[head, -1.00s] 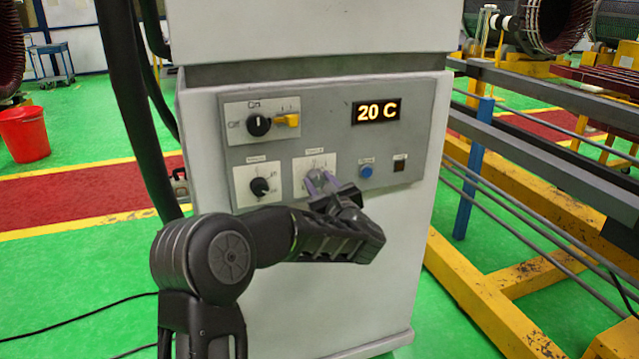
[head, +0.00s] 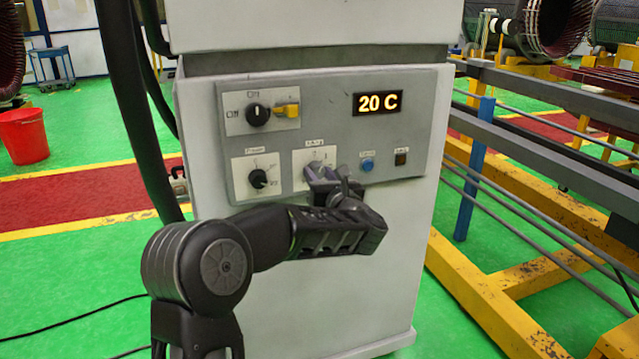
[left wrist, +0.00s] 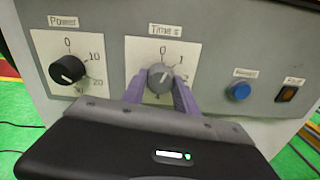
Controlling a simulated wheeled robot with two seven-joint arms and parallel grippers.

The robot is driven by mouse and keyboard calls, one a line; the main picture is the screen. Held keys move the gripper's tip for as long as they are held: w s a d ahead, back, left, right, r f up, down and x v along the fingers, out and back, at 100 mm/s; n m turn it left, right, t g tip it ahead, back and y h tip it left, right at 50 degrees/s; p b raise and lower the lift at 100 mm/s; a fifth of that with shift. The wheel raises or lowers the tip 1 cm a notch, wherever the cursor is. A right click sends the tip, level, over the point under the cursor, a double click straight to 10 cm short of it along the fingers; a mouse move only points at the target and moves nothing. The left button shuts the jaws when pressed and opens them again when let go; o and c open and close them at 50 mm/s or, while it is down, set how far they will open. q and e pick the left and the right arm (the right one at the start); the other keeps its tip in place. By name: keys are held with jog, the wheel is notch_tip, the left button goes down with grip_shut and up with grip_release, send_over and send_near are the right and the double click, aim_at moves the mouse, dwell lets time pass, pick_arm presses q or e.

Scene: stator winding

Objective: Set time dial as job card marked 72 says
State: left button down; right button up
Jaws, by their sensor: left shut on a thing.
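The time dial is a grey knob (left wrist: 160,74) on a white plate labelled "Time", with marks 0, 1 and 2 readable around it in the left wrist view. Its pointer line seems to slant up to the right, between 0 and 1. My left gripper (left wrist: 160,90) is shut on this knob, with a purple finger on each side. In the head view the dial plate (head: 301,180) is partly covered by my left gripper (head: 318,174). No job card is in view. My right gripper is not in view.
The power dial (left wrist: 68,70) is left of the time dial. A blue button (left wrist: 239,92) and a dark orange-lit switch (left wrist: 287,94) are to the right.

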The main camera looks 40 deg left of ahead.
pick_arm(q)
jog(key=m+b, duration=0.1)
jog(key=m, duration=0.1)
jog(key=shift+m, duration=0.4)
jog(key=m, duration=0.3)
jog(key=shift+m+b, duration=0.3)
jog(key=shift+b, duration=0.05)
jog(key=m, duration=0.3)
jog(key=shift+r+m, duration=0.1)
jog(key=shift+m, duration=0.2)
jog(key=m+p, duration=0.2)
jog(key=m, duration=0.2)
jog(key=shift+m, duration=0.3)
jog(key=m+p, duration=0.3)
jog(key=m, duration=0.1)
jog(key=shift+r+m, duration=0.1)
jog(key=shift+m, duration=0.2)
jog(key=m+p, duration=0.2)
jog(key=m, duration=0.1)
jog(key=shift+m, duration=0.3)
jog(key=m+p, duration=0.5)
jog(key=m, duration=0.1)
jog(key=shift+m+p, duration=0.9)
jog(key=shift+m, duration=0.6)
jog(key=shift+f, duration=0.2)
